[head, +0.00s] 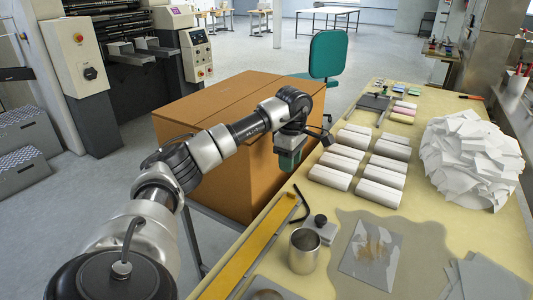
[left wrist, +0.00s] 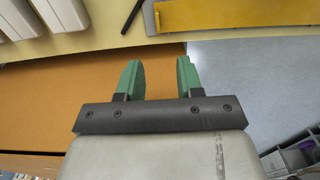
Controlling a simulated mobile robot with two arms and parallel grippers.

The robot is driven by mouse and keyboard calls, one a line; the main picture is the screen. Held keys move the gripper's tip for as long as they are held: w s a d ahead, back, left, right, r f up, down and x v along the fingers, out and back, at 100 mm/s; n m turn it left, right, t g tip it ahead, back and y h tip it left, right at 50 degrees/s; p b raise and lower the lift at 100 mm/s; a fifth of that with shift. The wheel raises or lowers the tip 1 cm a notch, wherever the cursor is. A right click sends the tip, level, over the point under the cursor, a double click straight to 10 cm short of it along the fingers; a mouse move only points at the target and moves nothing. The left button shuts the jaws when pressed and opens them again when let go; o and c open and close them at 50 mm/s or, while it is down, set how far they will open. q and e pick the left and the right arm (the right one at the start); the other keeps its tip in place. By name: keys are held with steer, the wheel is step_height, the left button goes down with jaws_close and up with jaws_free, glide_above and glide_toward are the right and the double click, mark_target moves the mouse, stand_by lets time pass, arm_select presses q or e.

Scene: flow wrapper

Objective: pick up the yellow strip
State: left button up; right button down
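The yellow strip (head: 248,252) is long and flat and lies along the near left edge of the table. In the left wrist view the yellow strip (left wrist: 235,14) shows at the top, beyond the fingertips and right of centre. My left gripper (head: 290,160) hangs beside the table's left edge, beyond the strip's far end and apart from it. In the left wrist view my left gripper (left wrist: 159,72) has its two green fingers spread with nothing between them. My right gripper is in neither view.
A large cardboard box (head: 205,115) stands left of the table, below my left arm. A black hex key (head: 301,205), a metal cup (head: 304,251) and a grey block (head: 321,230) are near the strip. White rolls (head: 345,156) and a white paper heap (head: 470,155) lie farther right.

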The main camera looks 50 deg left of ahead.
arm_select(q)
glide_above(289, 196)
steer(key=f, duration=0.5)
steer(key=shift+s+a, duration=0.15)
steer(key=shift+s, duration=0.15)
steer(key=shift+w+f, duration=0.2)
steer(key=shift+f, duration=0.6)
steer(key=f, duration=0.4)
steer(key=shift+w+d+f, duration=0.1)
steer(key=shift+d, duration=0.1)
jaws_close()
